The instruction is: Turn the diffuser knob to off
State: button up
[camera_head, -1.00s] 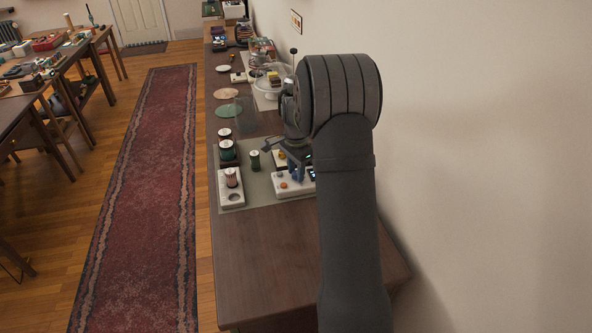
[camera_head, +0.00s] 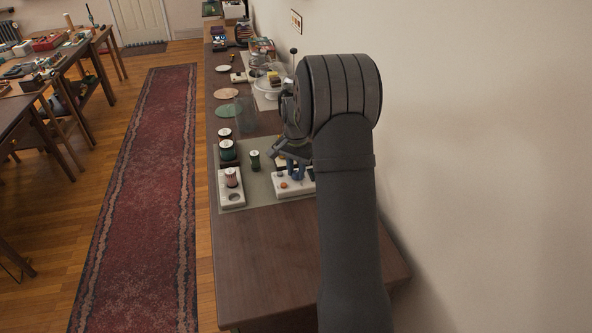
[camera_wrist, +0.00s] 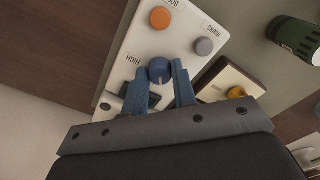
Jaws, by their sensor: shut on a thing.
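The diffuser is a white box (camera_head: 279,191) on the mat, partly hidden by my arm in the head view. In the wrist view its white face (camera_wrist: 185,42) carries an orange button (camera_wrist: 160,18), a grey button (camera_wrist: 204,46) and a round blue knob (camera_wrist: 159,69). The printed word beside the knob appears to read HIGH, turned over in this view. My gripper (camera_wrist: 160,75) has its two blue fingers on either side of the knob, shut on it. The gripper (camera_head: 294,171) also shows over the box in the head view.
A second pale box with a yellow knob (camera_wrist: 236,92) stands close beside the diffuser. The near tabletop (camera_head: 290,250) is clear; a wall is at right.

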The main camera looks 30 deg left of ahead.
aim_at(296, 172)
jog(key=n, duration=0.6)
jog(key=shift+n, duration=0.3)
dwell(0.4)
jog(key=o, duration=1)
jog(key=shift+r, duration=0.1)
notch_tip(296, 172, up, 17)
jog(key=shift+r, duration=0.15)
